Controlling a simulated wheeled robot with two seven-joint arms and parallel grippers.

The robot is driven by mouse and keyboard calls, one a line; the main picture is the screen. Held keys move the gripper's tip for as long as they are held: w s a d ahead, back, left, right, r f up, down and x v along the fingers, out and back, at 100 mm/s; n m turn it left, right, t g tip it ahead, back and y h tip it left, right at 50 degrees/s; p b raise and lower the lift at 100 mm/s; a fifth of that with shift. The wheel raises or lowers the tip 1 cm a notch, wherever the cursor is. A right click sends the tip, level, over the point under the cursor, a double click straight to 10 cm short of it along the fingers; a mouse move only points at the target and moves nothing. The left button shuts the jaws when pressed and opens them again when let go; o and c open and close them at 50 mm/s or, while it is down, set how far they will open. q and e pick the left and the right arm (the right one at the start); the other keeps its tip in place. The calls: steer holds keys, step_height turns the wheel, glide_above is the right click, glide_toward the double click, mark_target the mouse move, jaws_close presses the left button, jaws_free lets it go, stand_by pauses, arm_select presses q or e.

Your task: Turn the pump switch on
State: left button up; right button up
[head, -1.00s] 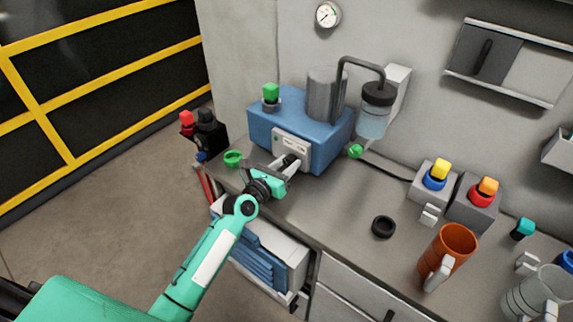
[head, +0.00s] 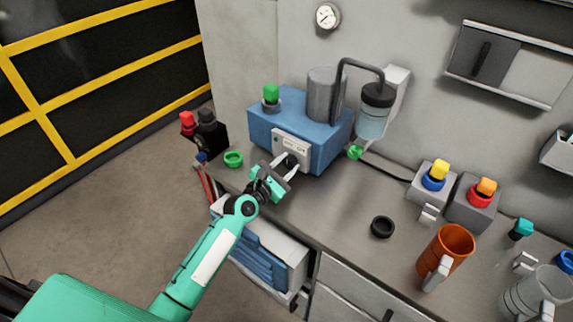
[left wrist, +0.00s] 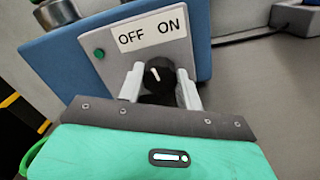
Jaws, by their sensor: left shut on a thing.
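The pump is a blue box (head: 318,150) with a grey cylinder on top, at the back left of the bench. Its front plate (left wrist: 188,50) carries a white OFF/ON label (left wrist: 152,31) and a green button. The black knob (left wrist: 157,76) is the switch, below the label. Its white mark points up and slightly left, between the two words; I cannot tell exactly which setting it is at. My left gripper (head: 284,164) is at the front plate, shut on the knob with one pale finger on each side. My right gripper is not in view.
A green ring (head: 233,159) lies left of the pump. A black ring (head: 382,227), an orange mug (head: 451,250) and two grey blocks with coloured knobs stand to the right. A clear jar hangs from the pump's pipe. The bench in front of the pump is mostly clear.

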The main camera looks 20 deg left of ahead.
arm_select(q)
steer(key=m, duration=0.7)
steer(key=shift+f+m, duration=0.1)
steer(key=shift+m, duration=1.9)
steer(key=o, duration=1)
